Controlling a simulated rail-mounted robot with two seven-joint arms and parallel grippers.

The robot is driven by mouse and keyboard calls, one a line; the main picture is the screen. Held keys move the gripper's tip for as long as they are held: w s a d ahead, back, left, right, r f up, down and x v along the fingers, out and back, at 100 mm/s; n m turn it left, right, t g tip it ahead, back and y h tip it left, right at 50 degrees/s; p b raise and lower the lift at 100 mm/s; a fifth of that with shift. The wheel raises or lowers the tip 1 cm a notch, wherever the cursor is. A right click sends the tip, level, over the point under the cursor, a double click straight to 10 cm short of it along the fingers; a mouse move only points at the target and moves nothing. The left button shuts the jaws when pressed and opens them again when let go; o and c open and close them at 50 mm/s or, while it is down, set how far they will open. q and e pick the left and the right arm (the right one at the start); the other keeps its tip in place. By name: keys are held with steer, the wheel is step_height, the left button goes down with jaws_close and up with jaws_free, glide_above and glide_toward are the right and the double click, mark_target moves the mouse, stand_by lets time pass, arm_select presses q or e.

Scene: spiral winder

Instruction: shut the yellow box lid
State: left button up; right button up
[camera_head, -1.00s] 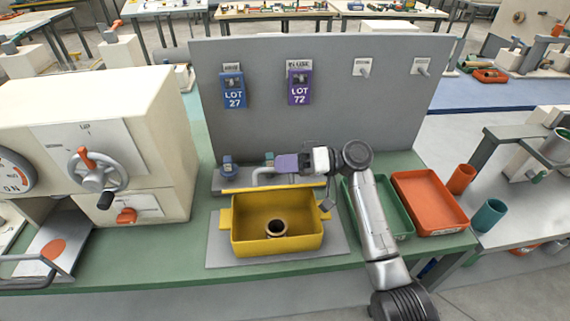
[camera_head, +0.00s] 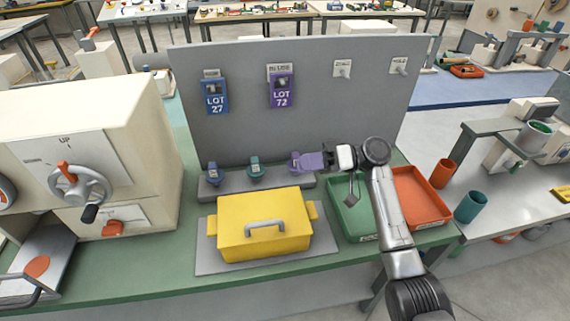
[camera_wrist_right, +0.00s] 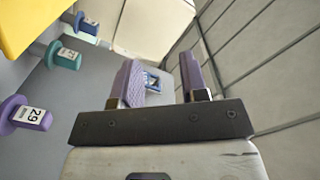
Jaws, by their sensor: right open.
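The yellow box (camera_head: 270,247) stands on a grey plate on the green bench. Its yellow lid (camera_head: 245,212) lies flat over the top, covering the inside. The lid's grey bar handle (camera_head: 265,228) faces up toward the front. My right gripper (camera_head: 310,160) is behind and to the right of the box, apart from the lid. In the right wrist view, the right gripper (camera_wrist_right: 160,80) has its purple fingers spread with nothing between them; a corner of the yellow box (camera_wrist_right: 25,22) shows at the upper left. My left gripper is not in view.
Blue (camera_head: 212,172), teal (camera_head: 255,168) and purple (camera_head: 295,160) knobbed pieces stand on a grey rail behind the box. A green tray (camera_head: 352,222) and an orange tray (camera_head: 420,200) are to the right. A cream machine (camera_head: 140,130) stands left; a grey panel (camera_head: 300,125) rises behind.

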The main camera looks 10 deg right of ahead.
steer(key=shift+d, duration=2.5)
